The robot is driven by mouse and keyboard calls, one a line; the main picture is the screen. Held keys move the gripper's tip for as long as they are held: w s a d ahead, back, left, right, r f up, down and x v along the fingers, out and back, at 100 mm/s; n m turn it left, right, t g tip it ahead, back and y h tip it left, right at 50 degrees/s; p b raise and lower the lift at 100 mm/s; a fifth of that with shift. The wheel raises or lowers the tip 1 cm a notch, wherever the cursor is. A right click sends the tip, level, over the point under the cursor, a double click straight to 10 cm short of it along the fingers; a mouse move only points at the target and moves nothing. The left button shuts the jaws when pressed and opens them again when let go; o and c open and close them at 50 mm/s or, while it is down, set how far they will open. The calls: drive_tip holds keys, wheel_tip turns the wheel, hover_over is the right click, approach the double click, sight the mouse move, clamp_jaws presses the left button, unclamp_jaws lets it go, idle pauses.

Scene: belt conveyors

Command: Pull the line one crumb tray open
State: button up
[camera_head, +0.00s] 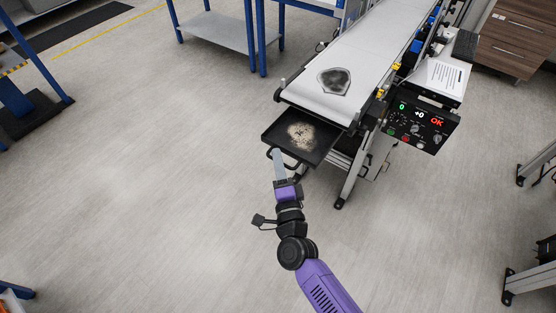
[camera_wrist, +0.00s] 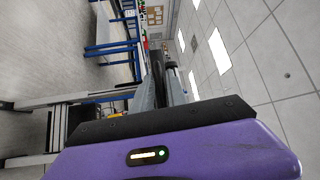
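The crumb tray (camera_head: 318,151) is a shallow black tray under the near end of the belt conveyor. It stands out past the belt end, with a pile of pale crumbs (camera_head: 301,134) showing in it. A dark bar handle (camera_head: 291,163) runs along its front edge. My gripper (camera_head: 278,156) is at the left part of that handle, its grey fingers overlapping it in the head view. In the wrist view the fingers (camera_wrist: 163,88) look close together with a dark strip between them. I cannot tell whether they are closed on the handle.
The white belt (camera_head: 350,60) carries a dark-edged, shield-shaped piece (camera_head: 334,81). A blue-framed table (camera_head: 218,30) stands behind. The floor (camera_head: 150,190) to the left is clear.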

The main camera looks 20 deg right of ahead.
drive_tip(key=s+a+f+b, duration=0.1)
drive_tip(key=s, duration=0.6)
drive_tip(key=shift+s, duration=0.35)
drive_tip(key=shift+a, duration=0.1)
drive_tip(key=s+d+r+n+g+y, duration=0.1)
drive_tip(key=s+r+n, duration=0.2)
drive_tip(key=s+n, duration=0.3)
drive_tip(key=s+d+r+n+g, duration=0.2)
drive_tip(key=s+n, duration=0.4)
drive_tip(key=s, duration=1)
drive_tip(key=s+d+r+n+g+y, duration=0.1)
drive_tip(key=s+r+n, duration=0.3)
drive_tip(key=s, duration=0.7)
drive_tip(key=shift+s+d+r+n+y, duration=0.35)
drive_tip(key=shift+d+n, duration=0.3)
drive_tip(key=shift+n, duration=0.45)
